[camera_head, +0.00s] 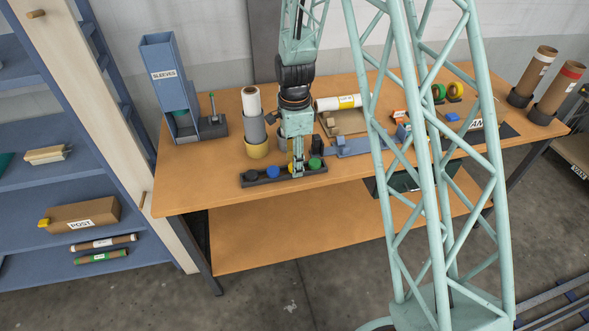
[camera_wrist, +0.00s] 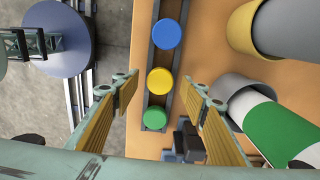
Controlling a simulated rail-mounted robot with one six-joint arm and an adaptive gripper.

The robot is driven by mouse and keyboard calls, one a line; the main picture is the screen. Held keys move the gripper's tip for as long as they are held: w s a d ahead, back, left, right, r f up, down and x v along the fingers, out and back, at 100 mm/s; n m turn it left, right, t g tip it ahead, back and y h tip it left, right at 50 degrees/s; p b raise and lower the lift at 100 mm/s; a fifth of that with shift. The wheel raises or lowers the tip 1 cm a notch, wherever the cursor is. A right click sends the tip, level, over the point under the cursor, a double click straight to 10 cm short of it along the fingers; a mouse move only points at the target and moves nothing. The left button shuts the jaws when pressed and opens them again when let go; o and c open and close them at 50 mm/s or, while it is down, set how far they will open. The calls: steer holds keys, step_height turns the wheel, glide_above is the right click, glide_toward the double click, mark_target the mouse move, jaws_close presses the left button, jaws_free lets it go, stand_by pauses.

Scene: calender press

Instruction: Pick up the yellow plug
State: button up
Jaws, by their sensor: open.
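The yellow plug (camera_wrist: 159,80) is a round cap standing in a narrow dark tray (camera_wrist: 153,118), between a blue plug (camera_wrist: 166,34) and a green plug (camera_wrist: 182,141). In the head view the yellow plug (camera_head: 290,168) is partly hidden by my gripper (camera_head: 297,171). In the wrist view my gripper (camera_wrist: 161,84) is open and empty, with one finger on each side of the yellow plug and a gap to each. I cannot tell exactly how high the fingertips are above the plug.
A black plug (camera_head: 252,174) stands at the tray's left end. Grey and yellow cylinders (camera_head: 257,136) stand close behind the tray. A blue holder (camera_head: 355,147) lies to the right. The wooden table (camera_head: 185,185) is clear to the left of the tray.

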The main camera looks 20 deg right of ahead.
steer(key=shift+f, duration=0.4)
stand_by(0.3)
steer(key=c, duration=0.8)
